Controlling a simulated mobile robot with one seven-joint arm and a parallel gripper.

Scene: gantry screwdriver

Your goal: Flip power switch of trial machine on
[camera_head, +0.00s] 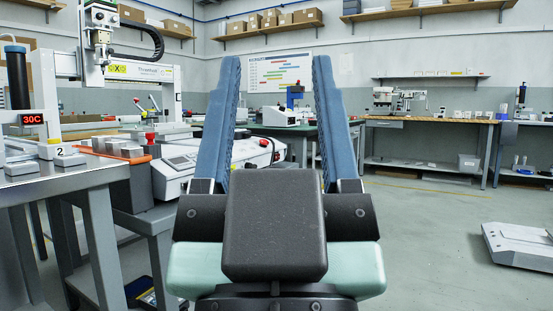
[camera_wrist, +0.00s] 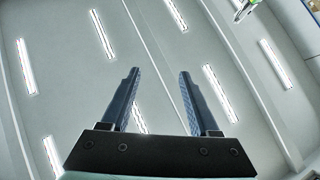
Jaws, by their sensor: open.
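My gripper (camera_head: 276,62) is in the middle of the head view, its two blue fingers wide apart with nothing between them. In the wrist view the open fingers (camera_wrist: 159,72) point at the ceiling. A white gantry machine (camera_head: 140,72) with a screwdriver head stands at the left, likely the trial machine. A white control unit (camera_head: 185,168) with a small display and keys sits below it, left of my gripper. A red knob (camera_head: 150,138) stands near that unit. I cannot make out which part is the power switch. My gripper touches none of these.
A metal table (camera_head: 60,185) with a red "30C" display (camera_head: 33,119) is at the near left. A green-topped table (camera_head: 290,130) stands behind my fingers. A workbench (camera_head: 430,124) is at the back right. A white base (camera_head: 520,245) lies on the right floor; the middle floor is clear.

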